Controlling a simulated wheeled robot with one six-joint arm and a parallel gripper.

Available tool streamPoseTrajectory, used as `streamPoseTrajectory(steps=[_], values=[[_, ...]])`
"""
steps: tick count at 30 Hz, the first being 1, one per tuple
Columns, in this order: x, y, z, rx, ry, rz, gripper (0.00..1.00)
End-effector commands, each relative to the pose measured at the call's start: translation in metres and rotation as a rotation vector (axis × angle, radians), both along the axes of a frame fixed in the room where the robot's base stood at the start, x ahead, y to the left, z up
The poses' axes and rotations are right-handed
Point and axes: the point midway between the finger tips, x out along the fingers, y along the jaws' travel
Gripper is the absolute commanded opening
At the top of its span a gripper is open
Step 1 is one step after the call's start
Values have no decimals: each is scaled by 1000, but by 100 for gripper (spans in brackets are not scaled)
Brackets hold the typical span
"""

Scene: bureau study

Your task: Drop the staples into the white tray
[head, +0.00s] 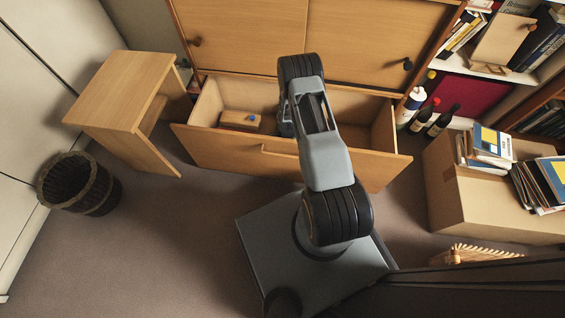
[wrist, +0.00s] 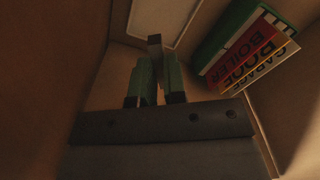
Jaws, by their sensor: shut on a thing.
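My gripper (wrist: 155,62) is inside the open drawer (head: 285,156) in the wrist view, with two green fingers. It is shut on a small grey-brown thing (wrist: 154,42), which looks like the staples and sticks out past the fingertips. A white-edged rectangle (wrist: 134,22) lies beyond it at the top of the wrist view. It may be the white tray, but only part shows. In the head view my arm hides most of the gripper and the held thing.
A wooden block-like thing (head: 240,120) is in the drawer's left part. Drawer walls stand close on both sides. A wooden side table (head: 118,90) and a basket (head: 78,185) stand left.

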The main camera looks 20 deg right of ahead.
Motion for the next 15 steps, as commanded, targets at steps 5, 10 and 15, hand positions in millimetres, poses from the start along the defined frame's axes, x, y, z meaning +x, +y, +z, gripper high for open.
streamPoseTrajectory(steps=[5, 10, 15], values=[[0, 0, -11, 0, 0, -1, 0], [-1, 0, -27, 0, 1, -1, 0], [0, 0, -46, 0, 0, -1, 0]])
